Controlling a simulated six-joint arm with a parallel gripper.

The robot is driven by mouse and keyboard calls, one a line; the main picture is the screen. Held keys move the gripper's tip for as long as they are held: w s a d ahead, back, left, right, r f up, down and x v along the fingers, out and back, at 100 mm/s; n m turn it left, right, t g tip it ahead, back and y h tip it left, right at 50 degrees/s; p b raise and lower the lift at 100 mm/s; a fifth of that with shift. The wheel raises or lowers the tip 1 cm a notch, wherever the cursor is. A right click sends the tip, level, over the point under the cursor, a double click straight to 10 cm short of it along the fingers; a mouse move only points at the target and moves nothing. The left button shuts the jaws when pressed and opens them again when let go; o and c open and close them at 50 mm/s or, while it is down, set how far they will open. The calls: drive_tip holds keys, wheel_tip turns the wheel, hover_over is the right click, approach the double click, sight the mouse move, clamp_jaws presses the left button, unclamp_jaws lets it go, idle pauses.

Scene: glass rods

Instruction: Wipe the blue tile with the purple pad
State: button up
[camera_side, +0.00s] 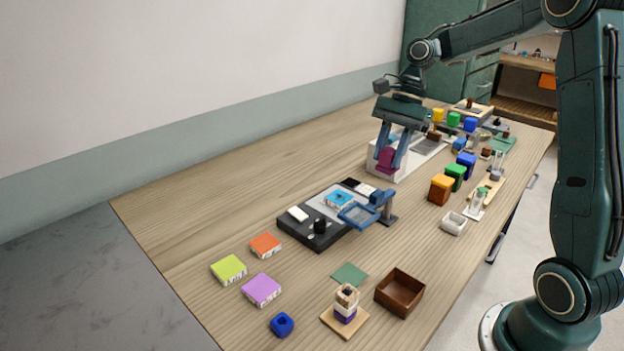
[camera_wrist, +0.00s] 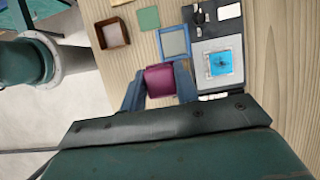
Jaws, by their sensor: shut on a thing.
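My gripper (camera_side: 388,156) is shut on the purple pad (camera_side: 386,161), a magenta block hanging between its blue-grey fingers. The pad also shows between the fingers in the wrist view (camera_wrist: 160,81). In the side view the gripper is beyond and to the right of the dark device; its height above the table is hard to tell. The blue tile (camera_side: 338,199) lies on the grey plate of that device. In the wrist view the tile (camera_wrist: 221,63) is up and right of the pad, apart from it, with dark marks on its face and a pale border.
A blue-framed clear panel (camera_side: 360,215) stands beside the tile. The device (camera_side: 318,228) carries a black knob and a white block. A pale box (camera_side: 400,163) is near the gripper. Colored blocks (camera_side: 455,176) stand at right, a brown tray (camera_side: 400,292) in front.

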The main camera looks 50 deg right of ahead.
drive_tip(key=w+d+f, duration=0.2)
drive_tip(key=w+f, duration=0.1)
drive_tip(key=w, duration=0.4)
drive_tip(key=w+d+f, duration=0.3)
drive_tip(key=w, duration=0.4)
drive_tip(key=shift+f, duration=0.35)
drive_tip(key=shift+f, duration=0.15)
